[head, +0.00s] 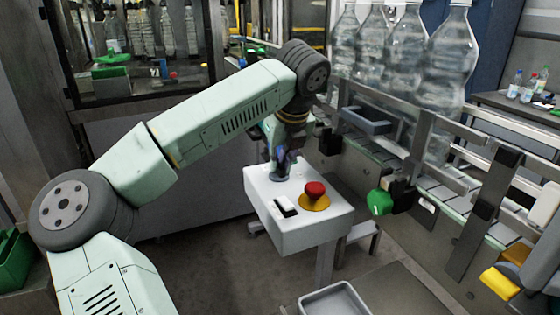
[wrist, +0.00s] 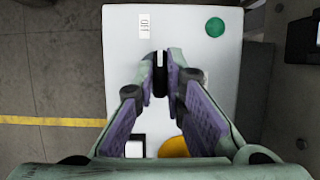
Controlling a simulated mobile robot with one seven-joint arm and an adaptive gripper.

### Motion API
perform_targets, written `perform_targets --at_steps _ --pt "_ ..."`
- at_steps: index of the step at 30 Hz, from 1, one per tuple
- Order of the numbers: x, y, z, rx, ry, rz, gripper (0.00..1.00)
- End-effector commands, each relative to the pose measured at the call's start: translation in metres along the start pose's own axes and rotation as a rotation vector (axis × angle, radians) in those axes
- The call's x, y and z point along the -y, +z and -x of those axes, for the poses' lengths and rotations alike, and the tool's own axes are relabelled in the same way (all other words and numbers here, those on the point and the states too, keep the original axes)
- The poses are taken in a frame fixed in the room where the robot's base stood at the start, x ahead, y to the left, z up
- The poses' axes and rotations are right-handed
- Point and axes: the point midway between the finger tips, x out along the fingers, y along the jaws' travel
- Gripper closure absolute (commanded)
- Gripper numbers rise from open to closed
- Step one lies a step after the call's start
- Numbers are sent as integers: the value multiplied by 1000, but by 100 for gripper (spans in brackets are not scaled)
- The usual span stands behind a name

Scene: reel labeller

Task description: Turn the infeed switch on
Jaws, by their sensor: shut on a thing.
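A white control box (head: 290,235) stands in the middle of the head view. In the wrist view its top (wrist: 120,60) carries a black rotary switch knob (wrist: 160,82) with a pale pointer line. A small white label (wrist: 145,25), which seems to read OFF, lies just beyond the knob and slightly left. My gripper (wrist: 161,75) points down at the box top with its fingertips closed on both sides of the knob.
A red emergency button (head: 315,190) on a yellow base (head: 314,203) and a black-and-white rocker (head: 285,206) sit close by on the box. A green button (wrist: 215,27) is right of the knob. A conveyor with large bottles (head: 450,55) runs along the right.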

Motion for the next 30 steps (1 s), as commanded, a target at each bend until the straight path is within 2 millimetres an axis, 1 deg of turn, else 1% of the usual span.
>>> perform_targets --at_steps 8,14,20,30 --pt "-1 0 0 0 -5 -12 100" --pt "-1 0 -2 0 -34 -80 100" --pt "-3 0 -2 2 -89 -214 100" --pt "-4 1 -1 2 -213 -511 100"
